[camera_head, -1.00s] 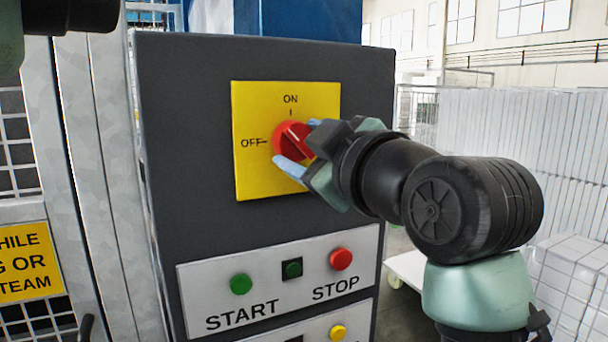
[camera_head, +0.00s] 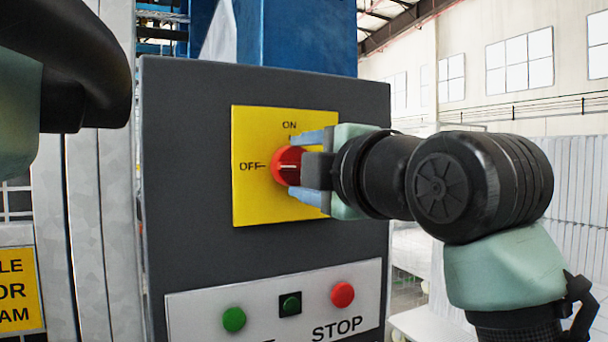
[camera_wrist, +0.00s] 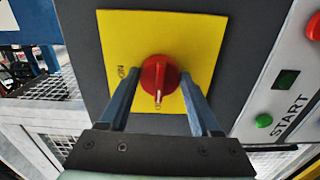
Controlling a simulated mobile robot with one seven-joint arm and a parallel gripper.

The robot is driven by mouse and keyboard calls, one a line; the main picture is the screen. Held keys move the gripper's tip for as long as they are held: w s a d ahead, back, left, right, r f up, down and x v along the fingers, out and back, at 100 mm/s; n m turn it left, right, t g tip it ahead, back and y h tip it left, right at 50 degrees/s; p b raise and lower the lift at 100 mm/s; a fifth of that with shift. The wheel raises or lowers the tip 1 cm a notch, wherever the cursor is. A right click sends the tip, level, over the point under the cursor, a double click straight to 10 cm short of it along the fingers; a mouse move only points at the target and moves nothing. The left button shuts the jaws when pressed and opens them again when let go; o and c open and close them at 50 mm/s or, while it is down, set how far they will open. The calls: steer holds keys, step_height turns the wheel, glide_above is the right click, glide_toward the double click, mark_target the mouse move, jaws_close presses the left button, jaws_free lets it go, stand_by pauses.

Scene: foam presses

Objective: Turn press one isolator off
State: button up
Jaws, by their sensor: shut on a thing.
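The press isolator is a red rotary knob (camera_head: 283,164) on a yellow plate (camera_head: 252,205) marked ON at the top and OFF at the left. The knob's white line lies level, in line with the OFF mark. My gripper (camera_head: 293,166) reaches in from the right, one blue finger above the knob and one below, and is shut on it. In the wrist view the knob (camera_wrist: 159,72) sits between my gripper's fingers (camera_wrist: 161,82), its white line pointing down, away from ON at the left. The fingers hide part of the plate's right side.
Below the plate, a grey panel (camera_head: 200,300) carries a green START button (camera_head: 234,319) and a red STOP button (camera_head: 342,294). A metal guard with a yellow sign (camera_head: 18,290) stands at the left. White stacks (camera_head: 575,215) stand at the right.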

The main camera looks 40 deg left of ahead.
steer(key=shift+n, duration=0.3)
stand_by(0.4)
steer(key=o, duration=1.4)
steer(key=shift+c, duration=0.2)
steer(key=shift+d, duration=0.1)
steer(key=b+v, duration=0.4)
steer(key=v, duration=0.8)
steer(key=shift+s+d, duration=0.15)
steer(key=shift+d, duration=0.2)
